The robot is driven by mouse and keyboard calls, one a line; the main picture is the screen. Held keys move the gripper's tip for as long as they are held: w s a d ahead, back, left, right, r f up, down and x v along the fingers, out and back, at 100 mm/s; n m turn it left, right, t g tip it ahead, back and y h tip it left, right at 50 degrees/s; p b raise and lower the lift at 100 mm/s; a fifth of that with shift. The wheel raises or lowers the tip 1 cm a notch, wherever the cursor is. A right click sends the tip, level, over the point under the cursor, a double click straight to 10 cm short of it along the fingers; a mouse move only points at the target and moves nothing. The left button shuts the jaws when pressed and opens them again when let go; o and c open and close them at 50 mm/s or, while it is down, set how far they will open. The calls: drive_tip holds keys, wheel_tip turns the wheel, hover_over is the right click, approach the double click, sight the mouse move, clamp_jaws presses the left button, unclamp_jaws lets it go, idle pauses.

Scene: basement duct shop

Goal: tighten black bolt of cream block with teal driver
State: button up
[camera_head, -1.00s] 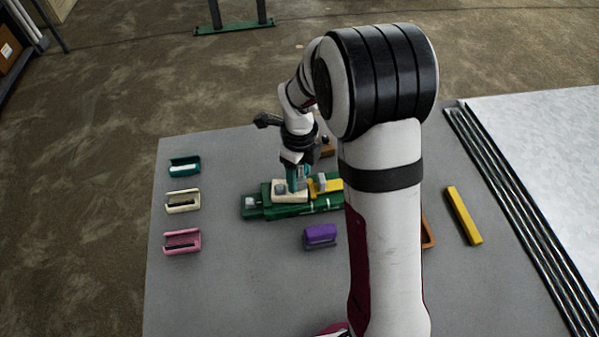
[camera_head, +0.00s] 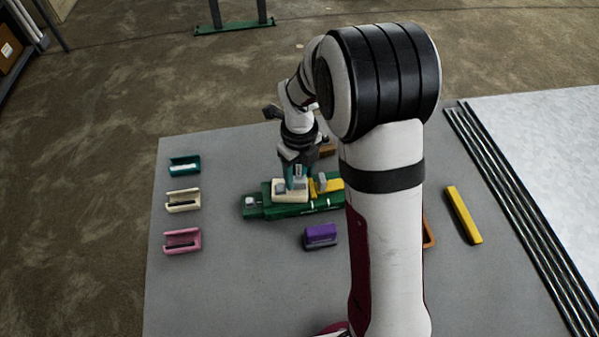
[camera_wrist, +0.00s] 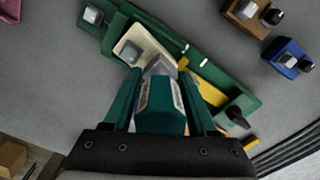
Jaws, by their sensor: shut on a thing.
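The cream block (camera_head: 289,196) sits in a green fixture (camera_head: 256,210) on the table, and it also shows in the wrist view (camera_wrist: 143,36). My gripper (camera_head: 295,179) points down over the block, its fingers shut around the teal driver (camera_wrist: 160,102). The driver's lower end is over the cream block; I cannot tell whether it touches a bolt. A grey square fitting (camera_wrist: 132,53) stands on the block beside it. I cannot make out the black bolt; the driver and gripper cover part of the block.
A yellow block (camera_head: 328,186) sits beside the cream one in the fixture. Teal (camera_head: 184,166), cream (camera_head: 182,201), pink (camera_head: 182,241) and purple (camera_head: 320,236) holders stand around it. A yellow bar (camera_head: 463,215) lies at right. A blue block (camera_wrist: 288,58) shows in the wrist view.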

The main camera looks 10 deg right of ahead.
drive_tip(key=shift+r, duration=2.35)
